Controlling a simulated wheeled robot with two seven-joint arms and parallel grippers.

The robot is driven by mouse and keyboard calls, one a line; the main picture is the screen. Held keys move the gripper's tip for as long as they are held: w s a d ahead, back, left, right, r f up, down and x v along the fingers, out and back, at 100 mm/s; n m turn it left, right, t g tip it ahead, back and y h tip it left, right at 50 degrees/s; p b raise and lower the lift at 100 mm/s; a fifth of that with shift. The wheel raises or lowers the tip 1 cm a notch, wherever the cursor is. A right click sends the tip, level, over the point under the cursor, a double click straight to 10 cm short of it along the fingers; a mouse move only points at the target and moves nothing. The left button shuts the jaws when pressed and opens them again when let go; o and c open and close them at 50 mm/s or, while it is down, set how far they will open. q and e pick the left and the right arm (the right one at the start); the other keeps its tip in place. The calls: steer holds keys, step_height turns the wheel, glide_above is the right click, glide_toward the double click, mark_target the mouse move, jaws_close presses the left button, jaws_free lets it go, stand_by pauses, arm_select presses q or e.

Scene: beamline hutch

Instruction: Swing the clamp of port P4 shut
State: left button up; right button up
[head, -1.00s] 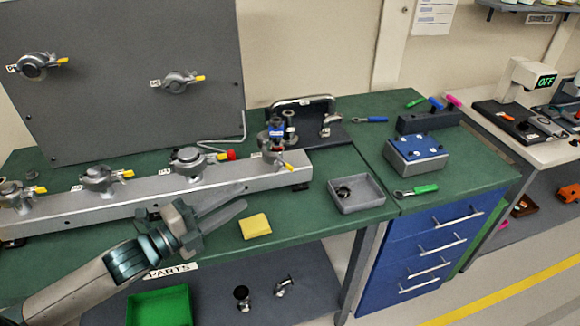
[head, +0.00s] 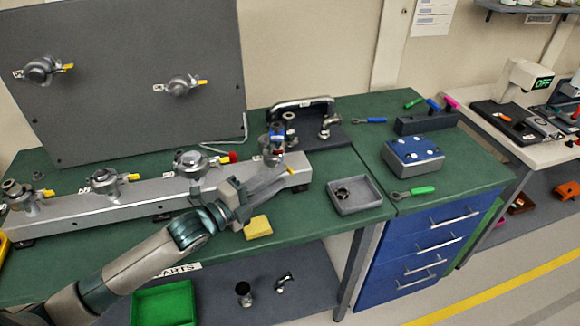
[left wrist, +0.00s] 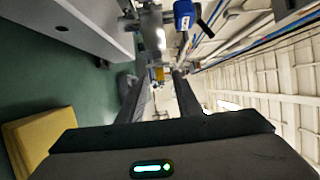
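The rightmost fitting on the grey rail, which I take as port P4 (head: 272,151), has a metal clamp and a yellow-tipped lever (head: 292,169) sticking out to the lower right. Its label is too small to read surely. A blue part (head: 277,133) shows above it. My left gripper (head: 287,175) is at the front of the rail just below this port, its fingers apart and empty. In the left wrist view, the yellow tip (left wrist: 159,74) shows ahead between the two fingers, with the metal fitting (left wrist: 151,30) beyond. Whether a finger touches the lever is unclear. My right gripper is out of view.
The grey rail (head: 140,196) carries several other clamped ports to the left. A yellow block (head: 258,227) lies on the green bench below my left gripper. A grey tray (head: 357,207) stands to the right. An upright grey panel (head: 120,110) rises behind the rail.

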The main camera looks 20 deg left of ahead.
mark_target(289, 172)
arm_select(q)
steer(key=shift+p+x, duration=0.65)
steer(key=shift+x, duration=1.85)
jaws_close()
